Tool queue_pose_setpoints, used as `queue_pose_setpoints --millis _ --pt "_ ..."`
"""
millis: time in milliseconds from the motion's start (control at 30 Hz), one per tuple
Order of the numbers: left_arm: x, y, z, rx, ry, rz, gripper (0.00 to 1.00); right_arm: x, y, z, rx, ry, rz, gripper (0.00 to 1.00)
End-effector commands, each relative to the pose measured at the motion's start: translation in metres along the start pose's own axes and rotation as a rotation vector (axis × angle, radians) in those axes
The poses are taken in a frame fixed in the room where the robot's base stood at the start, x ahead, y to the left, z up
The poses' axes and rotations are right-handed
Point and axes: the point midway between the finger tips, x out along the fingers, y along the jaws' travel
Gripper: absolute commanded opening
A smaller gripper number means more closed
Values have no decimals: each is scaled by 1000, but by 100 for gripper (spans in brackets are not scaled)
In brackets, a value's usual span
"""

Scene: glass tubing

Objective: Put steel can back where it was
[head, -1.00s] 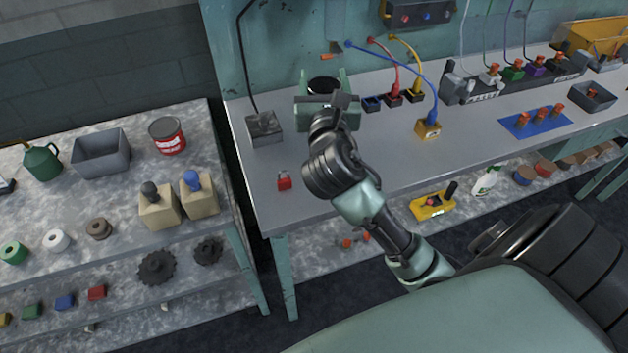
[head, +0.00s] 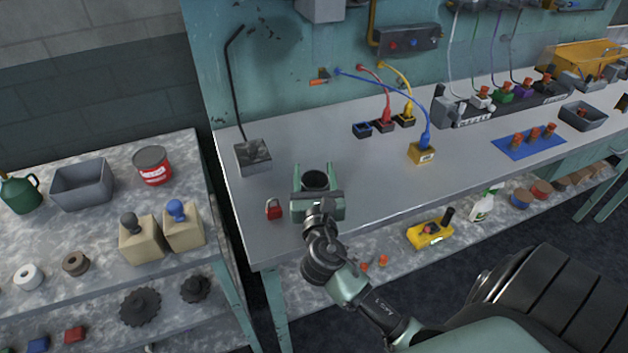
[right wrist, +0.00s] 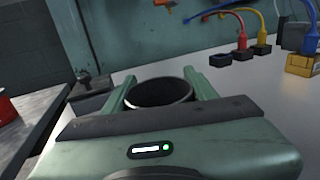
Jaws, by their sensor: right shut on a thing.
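The steel can (head: 316,181) is a dark, open-topped cylinder with a hollow inside. My right gripper (head: 317,172) is shut on it, one green finger on each side, over the front left part of the grey bench. The can's rim (right wrist: 160,92) shows upright between the fingers in the right wrist view. Its lower part is hidden by the gripper, so I cannot tell whether it touches the bench. My left gripper is not in view.
A red padlock (head: 273,209) is just left of the gripper. A grey metal box (head: 253,157) with a black rod stands behind it. A yellow block (head: 422,153) with a blue cable is to the right. The bench between is clear. A side table (head: 100,215) stands left across a gap.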

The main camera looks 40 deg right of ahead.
Motion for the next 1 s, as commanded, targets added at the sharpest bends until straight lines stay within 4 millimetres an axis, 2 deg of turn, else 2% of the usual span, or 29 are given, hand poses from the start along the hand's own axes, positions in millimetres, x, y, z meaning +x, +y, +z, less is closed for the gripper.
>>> queue_pose_setpoints --millis 33,100,500,533,600,1000 --pt "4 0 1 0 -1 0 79 0 0 -9 -1 0 1 11" --pt "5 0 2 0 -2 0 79 0 0 -13 -1 0 1 11" --pt "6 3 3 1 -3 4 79 0 0 -17 0 -1 1 11" --pt "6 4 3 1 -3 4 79 0 0 -17 0 -1 1 65" --pt "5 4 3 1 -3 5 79 0 0 -16 0 0 1 79" --pt "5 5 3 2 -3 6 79 -4 0 -14 -1 1 2 79"
